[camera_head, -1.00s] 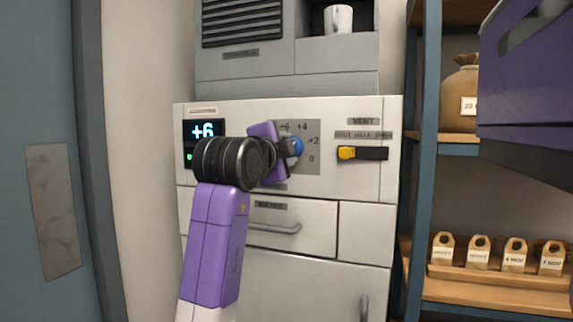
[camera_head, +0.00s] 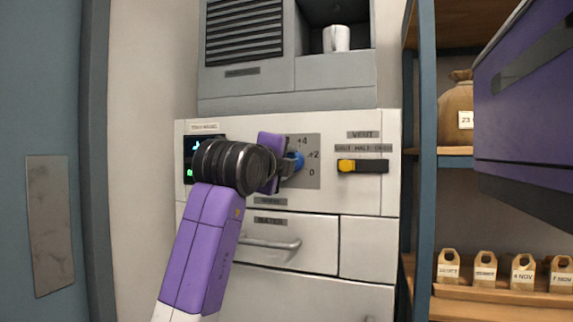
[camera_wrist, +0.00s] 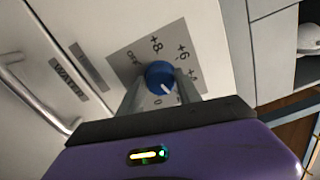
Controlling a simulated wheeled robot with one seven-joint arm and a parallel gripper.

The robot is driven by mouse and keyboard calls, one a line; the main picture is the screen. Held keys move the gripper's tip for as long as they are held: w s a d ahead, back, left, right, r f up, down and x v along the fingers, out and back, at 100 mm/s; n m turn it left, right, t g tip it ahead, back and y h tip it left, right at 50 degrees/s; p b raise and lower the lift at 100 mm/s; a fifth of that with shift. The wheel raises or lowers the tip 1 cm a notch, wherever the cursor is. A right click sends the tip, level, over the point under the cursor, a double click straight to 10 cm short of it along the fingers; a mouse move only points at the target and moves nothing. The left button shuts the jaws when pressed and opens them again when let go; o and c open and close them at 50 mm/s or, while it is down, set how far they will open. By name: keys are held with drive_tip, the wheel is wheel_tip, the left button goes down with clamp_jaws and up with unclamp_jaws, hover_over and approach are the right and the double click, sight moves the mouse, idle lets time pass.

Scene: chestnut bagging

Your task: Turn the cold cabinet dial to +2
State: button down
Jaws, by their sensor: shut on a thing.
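The blue dial (camera_head: 297,160) is on the grey scale plate (camera_head: 305,182) of the white cabinet front. My gripper (camera_head: 290,164) is shut on it, its black wrist in front of the plate's left side. In the wrist view the dial (camera_wrist: 158,72) sits between my gripper's two fingers (camera_wrist: 160,85). A small white mark on the dial points to the picture's lower right, between the +4 and 0 labels; the +2 label cannot be read there. The head view shows +4, +2 and 0 on the plate. The dark display (camera_head: 189,165) is mostly covered by my wrist; its number is unreadable.
A yellow vent slider (camera_head: 347,166) is right of the dial. A drawer handle (camera_head: 270,243) is below. A white cup (camera_head: 336,38) stands in the niche above. A purple box-like body (camera_head: 525,100) fills the upper right, before shelves with paper bags (camera_head: 485,268).

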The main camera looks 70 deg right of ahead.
drive_tip(key=shift+s+f, duration=0.1)
drive_tip(key=shift+f, duration=0.05)
drive_tip(key=c, duration=0.8)
unclamp_jaws()
drive_tip(key=shift+c, duration=0.2)
drive_tip(key=a, duration=0.7)
drive_tip(key=shift+s+a, duration=0.25)
drive_tip(key=shift+a, duration=0.1)
